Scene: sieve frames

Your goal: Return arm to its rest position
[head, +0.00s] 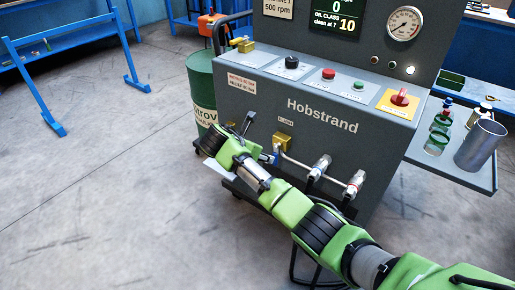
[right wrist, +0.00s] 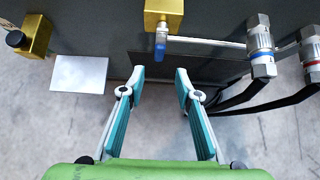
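My right arm (head: 300,215) is green with black and grey joints and reaches from the bottom right to the front of the grey Hobstrand machine (head: 330,125). My right gripper (right wrist: 161,82) is open in the right wrist view, its two teal-padded fingers apart with nothing between them. A brass valve with a blue handle (right wrist: 161,42) is just beyond the fingertips, apart from them. In the head view the fingers are hard to make out at the arm's end. My left gripper is not in view.
Hose couplings (head: 319,166) stick out from the machine front beside my arm. A side shelf (head: 471,173) holds jars and a metal cup (head: 480,146). A green drum (head: 203,92) stands left of the machine. The floor (head: 110,190) at left is clear up to a blue stand (head: 40,95).

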